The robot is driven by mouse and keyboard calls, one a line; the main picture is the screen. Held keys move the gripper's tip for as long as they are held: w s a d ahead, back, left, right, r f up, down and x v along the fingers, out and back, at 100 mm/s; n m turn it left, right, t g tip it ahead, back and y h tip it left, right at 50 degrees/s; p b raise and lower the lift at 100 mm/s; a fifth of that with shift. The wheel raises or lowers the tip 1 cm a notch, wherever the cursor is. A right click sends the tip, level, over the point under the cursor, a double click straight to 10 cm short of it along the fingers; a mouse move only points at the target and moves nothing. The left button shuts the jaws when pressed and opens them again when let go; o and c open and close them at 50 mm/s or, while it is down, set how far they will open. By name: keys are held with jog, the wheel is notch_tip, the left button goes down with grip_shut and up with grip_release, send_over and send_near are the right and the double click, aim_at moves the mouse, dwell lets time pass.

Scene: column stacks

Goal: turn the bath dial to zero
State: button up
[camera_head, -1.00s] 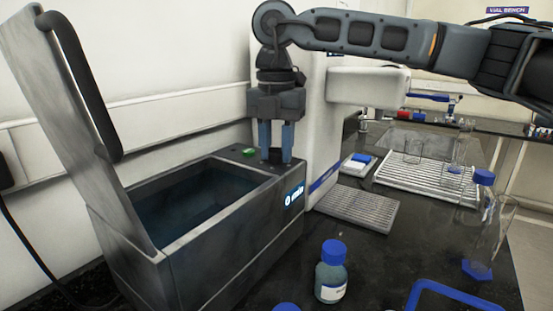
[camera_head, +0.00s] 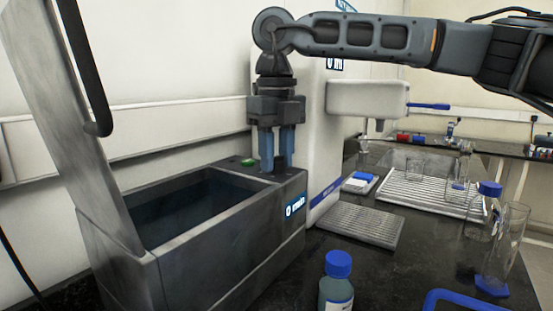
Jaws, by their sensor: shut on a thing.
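The bath (camera_head: 205,255) is a dark grey open-topped tank at the left, with its lid (camera_head: 70,130) raised and dark liquid (camera_head: 195,208) inside. Its front label (camera_head: 294,207) reads "0 min". My gripper (camera_head: 277,165) points straight down at the bath's back right corner. Its blue fingers are shut on the dark dial (camera_head: 277,164), which is mostly hidden between them. A green button (camera_head: 248,162) shows just left of the fingers.
A white dispenser (camera_head: 365,98) stands right of the bath. A grey grate (camera_head: 360,224) and a white drying rack (camera_head: 430,190) lie on the black bench. A blue-capped bottle (camera_head: 337,282) stands in front, with glassware (camera_head: 511,240) at the right.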

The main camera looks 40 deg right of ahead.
jog(key=n, duration=0.5)
jog(key=shift+n, duration=0.4)
jog(key=n, duration=1)
jog(key=shift+n, duration=0.4)
jog(key=n, duration=0.5)
jog(key=shift+n, duration=0.4)
jog(key=o, duration=1)
jog(key=shift+o, duration=0.2)
